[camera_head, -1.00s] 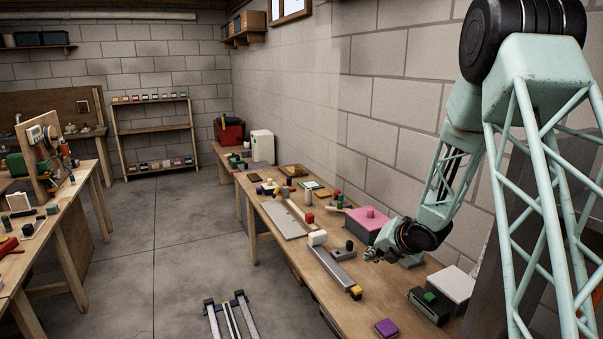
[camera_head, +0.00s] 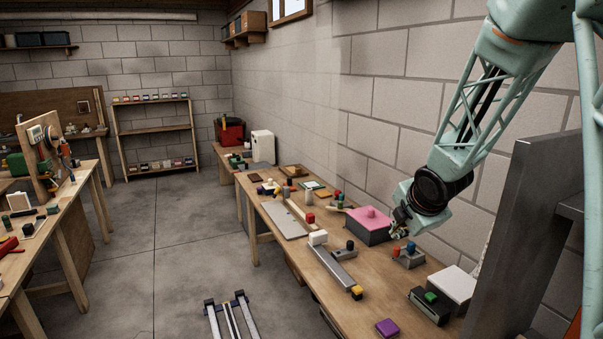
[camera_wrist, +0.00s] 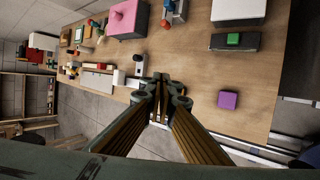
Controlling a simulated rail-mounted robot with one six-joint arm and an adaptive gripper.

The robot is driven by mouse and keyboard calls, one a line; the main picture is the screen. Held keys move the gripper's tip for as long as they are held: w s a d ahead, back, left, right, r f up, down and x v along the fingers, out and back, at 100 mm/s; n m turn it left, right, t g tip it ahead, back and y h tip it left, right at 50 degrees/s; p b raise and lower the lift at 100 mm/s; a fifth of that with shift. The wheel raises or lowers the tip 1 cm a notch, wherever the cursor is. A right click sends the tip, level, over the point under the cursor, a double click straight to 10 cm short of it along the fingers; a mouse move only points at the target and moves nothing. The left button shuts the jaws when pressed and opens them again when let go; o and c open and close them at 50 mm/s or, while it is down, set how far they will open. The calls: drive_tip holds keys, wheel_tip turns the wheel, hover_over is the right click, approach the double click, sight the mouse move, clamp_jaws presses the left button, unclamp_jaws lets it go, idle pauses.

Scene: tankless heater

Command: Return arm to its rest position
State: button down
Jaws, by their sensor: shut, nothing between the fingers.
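My gripper (camera_head: 399,222) is at the end of my pale green arm, above the right-hand workbench (camera_head: 330,300) beside the pink-topped box (camera_head: 370,224). In the wrist view my gripper (camera_wrist: 160,92) has its fingertips together with nothing held, and the bench lies below it. A small grey block with a blue knob (camera_head: 409,255) stands on the bench just below the gripper, apart from it.
A dark box with a green button (camera_head: 430,302), a white box (camera_head: 449,285), a purple block (camera_head: 387,328) and a grey bar with a yellow end (camera_head: 335,270) lie on the bench. A block wall stands behind. The floor left of the bench is mostly open.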

drive_tip(key=s+r+m+h, duration=0.1)
drive_tip(key=s+r+m, duration=0.3)
drive_tip(key=s, duration=0.3)
drive_tip(key=s+r+m+g, duration=0.1)
drive_tip(key=s+r+m, duration=0.25)
drive_tip(key=s, duration=0.35)
drive_tip(key=s+r+m+h, duration=0.1)
drive_tip(key=s+r+m, duration=0.2)
drive_tip(key=s+r, duration=0.3)
drive_tip(key=s+a+m+g, duration=0.1)
drive_tip(key=s+a+m, duration=0.1)
drive_tip(key=s, duration=0.9)
drive_tip(key=s+a+m+g+y+b, duration=0.1)
drive_tip(key=s+a+m, duration=0.2)
drive_tip(key=s, duration=0.8)
drive_tip(key=s+a+m+g+y, duration=0.1)
drive_tip(key=s+a+m, duration=0.1)
drive_tip(key=s+m, duration=0.4)
drive_tip(key=s, duration=0.5)
drive_tip(key=shift+a+r+b, duration=0.25)
drive_tip(key=shift+a+b, duration=0.05)
drive_tip(key=shift+b, duration=0.05)
